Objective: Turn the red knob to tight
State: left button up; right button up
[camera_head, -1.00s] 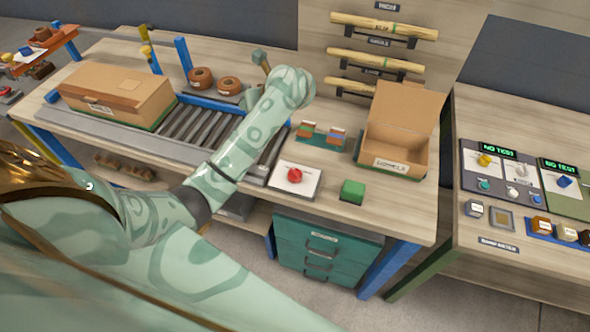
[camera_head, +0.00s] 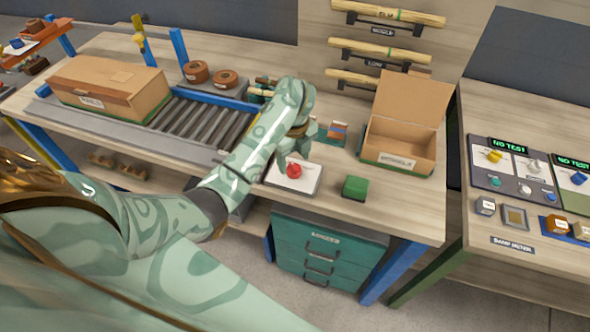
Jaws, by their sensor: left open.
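The red knob (camera_head: 294,171) sits on a white panel (camera_head: 306,185) near the front edge of the middle table. My left arm reaches in from the left and bends down at the wrist behind the knob. My left gripper (camera_head: 287,155) points down just above and behind the red knob and is open, with nothing seen between its fingers. The fingers are small and partly hidden by the arm, so I cannot tell whether they touch the knob. Any mark for tight on the panel is too small to read. My right gripper is not in view.
A green block (camera_head: 355,188) lies right of the panel. An open cardboard box (camera_head: 400,150) stands behind it. A closed carton (camera_head: 108,88) sits left by the roller conveyor (camera_head: 200,122). Tape rolls (camera_head: 227,79) stand at the back. A test bench (camera_head: 480,225) is at the right.

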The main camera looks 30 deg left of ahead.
aim_at(294, 166)
pick_arm(q)
notch_tip(294, 166, down, 3)
jog(key=shift+f+b, duration=0.15)
jog(key=shift+b, duration=0.2)
jog(key=c, duration=1)
